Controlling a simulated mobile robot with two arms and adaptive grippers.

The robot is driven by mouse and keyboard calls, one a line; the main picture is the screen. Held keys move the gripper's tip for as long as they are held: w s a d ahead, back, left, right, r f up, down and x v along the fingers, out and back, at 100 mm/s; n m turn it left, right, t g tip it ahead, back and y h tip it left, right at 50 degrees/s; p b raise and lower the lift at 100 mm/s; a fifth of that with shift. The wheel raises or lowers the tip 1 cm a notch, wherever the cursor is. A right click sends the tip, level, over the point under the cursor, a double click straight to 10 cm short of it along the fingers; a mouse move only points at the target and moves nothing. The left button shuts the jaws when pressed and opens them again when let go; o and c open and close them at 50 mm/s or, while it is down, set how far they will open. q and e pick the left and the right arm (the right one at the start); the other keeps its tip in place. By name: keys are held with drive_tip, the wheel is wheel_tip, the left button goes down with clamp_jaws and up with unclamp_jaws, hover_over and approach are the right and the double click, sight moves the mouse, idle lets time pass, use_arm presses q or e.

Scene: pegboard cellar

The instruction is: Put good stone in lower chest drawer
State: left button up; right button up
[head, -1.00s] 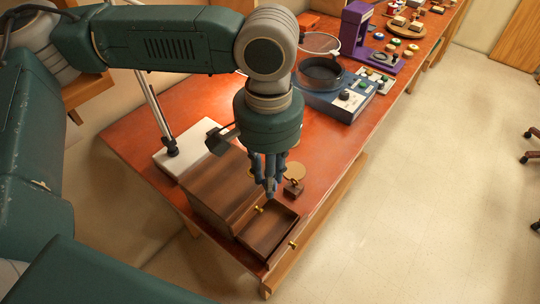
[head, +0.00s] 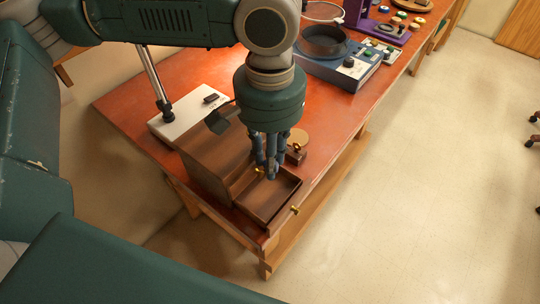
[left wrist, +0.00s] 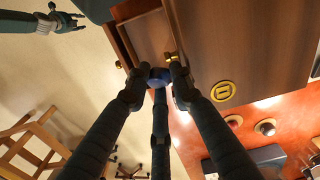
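The brown wooden chest (head: 212,168) stands at the near end of the red-topped table. Its lower drawer (head: 284,204) is pulled out and its visible floor looks bare. My left gripper (head: 271,177) points down over the back of this drawer, beside the upper drawer's brass knob (head: 260,170). In the left wrist view its three fingers close around a small dark blue stone (left wrist: 158,76). The fingers hide part of the stone. The open drawer (left wrist: 150,35) also shows there, beyond the fingertips. My right gripper (left wrist: 65,20) shows in the left wrist view with fingers spread, away from the chest.
A small brown block (head: 296,155) with a brass ring and a round tan disc (head: 300,137) are close behind the gripper. A white lamp base (head: 185,118) stands behind the chest. A blue machine (head: 345,68) stands farther along the table.

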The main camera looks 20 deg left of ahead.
use_arm(q)
drive_tip(key=o, duration=0.5)
drive_tip(key=shift+r, duration=0.1)
wheel_tip(320, 180, up, 12)
idle(0.6)
